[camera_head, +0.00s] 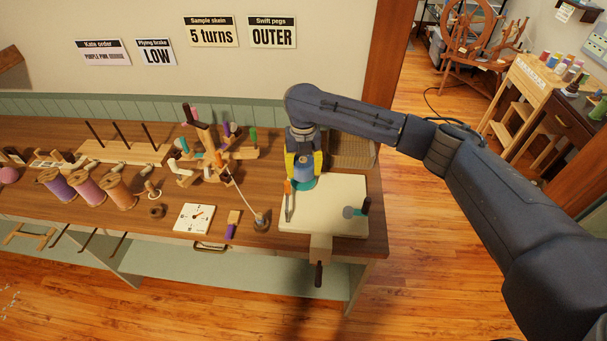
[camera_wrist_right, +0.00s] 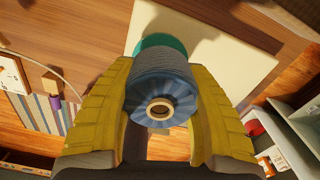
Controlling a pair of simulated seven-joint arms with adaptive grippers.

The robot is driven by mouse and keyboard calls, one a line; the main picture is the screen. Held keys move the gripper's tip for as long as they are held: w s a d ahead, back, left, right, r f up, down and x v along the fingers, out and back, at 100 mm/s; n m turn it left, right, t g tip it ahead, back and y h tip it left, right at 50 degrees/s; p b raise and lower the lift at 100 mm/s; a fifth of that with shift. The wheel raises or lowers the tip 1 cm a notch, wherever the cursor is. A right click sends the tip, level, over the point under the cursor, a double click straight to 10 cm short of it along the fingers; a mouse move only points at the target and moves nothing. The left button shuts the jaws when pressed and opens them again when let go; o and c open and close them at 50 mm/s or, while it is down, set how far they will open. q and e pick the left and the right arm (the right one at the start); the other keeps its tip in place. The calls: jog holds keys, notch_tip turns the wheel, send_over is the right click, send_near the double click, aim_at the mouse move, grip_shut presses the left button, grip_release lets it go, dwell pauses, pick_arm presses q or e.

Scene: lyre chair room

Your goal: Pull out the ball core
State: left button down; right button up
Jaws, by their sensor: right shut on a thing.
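A blue-grey yarn ball (camera_head: 304,172) stands on a teal round base (camera_head: 303,184) at the back left of the pale board (camera_head: 330,222). In the right wrist view the ball (camera_wrist_right: 165,72) shows its end, with a wooden ring-shaped core (camera_wrist_right: 158,110) in the middle. The teal base (camera_wrist_right: 158,42) shows just beyond it. My right gripper (camera_head: 304,160), with yellow fingers, comes down from above and is shut around the ball's sides. The lower part of the core is hidden inside the ball. My left gripper is not in view.
A white dial (camera_head: 193,218), a small metal weight (camera_head: 261,222) and several yarn spools (camera_head: 87,188) stand to the left. The table's right edge is close.

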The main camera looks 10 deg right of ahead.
jog(key=shift+r, duration=3.55)
jog(key=shift+r, duration=0.2)
jog(key=shift+r, duration=1.4)
